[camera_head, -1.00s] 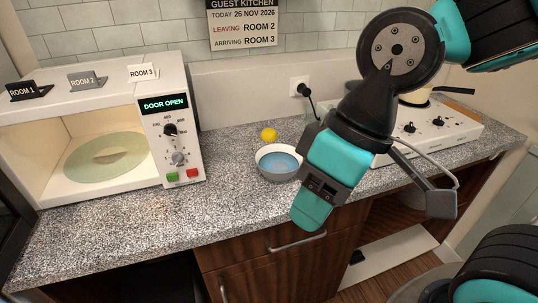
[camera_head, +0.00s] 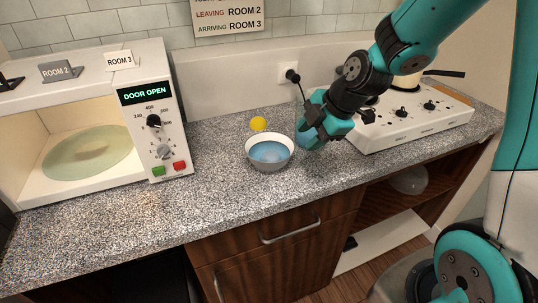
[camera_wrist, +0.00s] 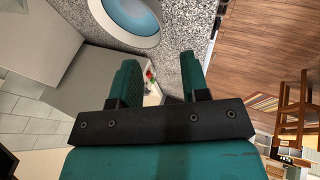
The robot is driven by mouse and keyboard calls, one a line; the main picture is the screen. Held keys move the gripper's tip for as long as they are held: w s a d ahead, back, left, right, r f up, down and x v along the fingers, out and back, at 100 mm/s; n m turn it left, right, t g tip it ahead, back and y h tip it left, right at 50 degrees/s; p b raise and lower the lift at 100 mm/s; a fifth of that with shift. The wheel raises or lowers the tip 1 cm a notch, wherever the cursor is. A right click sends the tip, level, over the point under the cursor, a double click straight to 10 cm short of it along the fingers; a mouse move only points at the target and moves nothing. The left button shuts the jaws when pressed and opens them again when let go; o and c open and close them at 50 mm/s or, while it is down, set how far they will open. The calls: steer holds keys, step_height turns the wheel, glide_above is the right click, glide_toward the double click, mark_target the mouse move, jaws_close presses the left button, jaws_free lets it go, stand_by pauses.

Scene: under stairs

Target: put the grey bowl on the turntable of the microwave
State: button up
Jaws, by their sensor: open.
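The grey bowl (camera_head: 269,163) stands upright on the speckled counter, with a pale rim and a blue inside; I cannot tell if the blue is liquid. It also shows at the top of the wrist view (camera_wrist: 130,22). The microwave (camera_head: 160,105) stands at the left, its front open and its display reading "DOOR OPEN". Its round greenish turntable (camera_head: 75,163) lies flat inside, with only a pale patch on it. My gripper (camera_head: 308,135) is low over the counter, just right of the bowl. In the wrist view its two fingers (camera_wrist: 158,75) are apart and empty, with the bowl beyond their tips.
A yellow ball-like fruit (camera_head: 258,124) lies behind the bowl. A white hob (camera_head: 410,122) with knobs and a pot stands at the right. A wall socket with a black plug (camera_head: 291,75) is behind. Counter (camera_head: 205,170) between microwave and bowl is clear.

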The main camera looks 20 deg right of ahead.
mark_target(283, 160)
steer(key=p+x, duration=0.1)
steer(key=x, duration=0.7)
steer(key=shift+w+a+f, duration=0.1)
steer(key=shift+a+f, duration=0.05)
steer(key=shift+f, duration=0.1)
steer(key=p+x, duration=0.1)
steer(key=x, duration=0.1)
steer(key=p+x, duration=0.1)
steer(key=x, duration=0.1)
steer(key=shift+w+a+r, duration=0.1)
steer(key=shift+w+a, duration=0.1)
steer(key=shift+a, duration=0.25)
steer(key=shift+w+a+f, duration=0.15)
steer(key=shift+w+f, duration=0.05)
steer(key=shift+f, duration=0.35)
jaws_close()
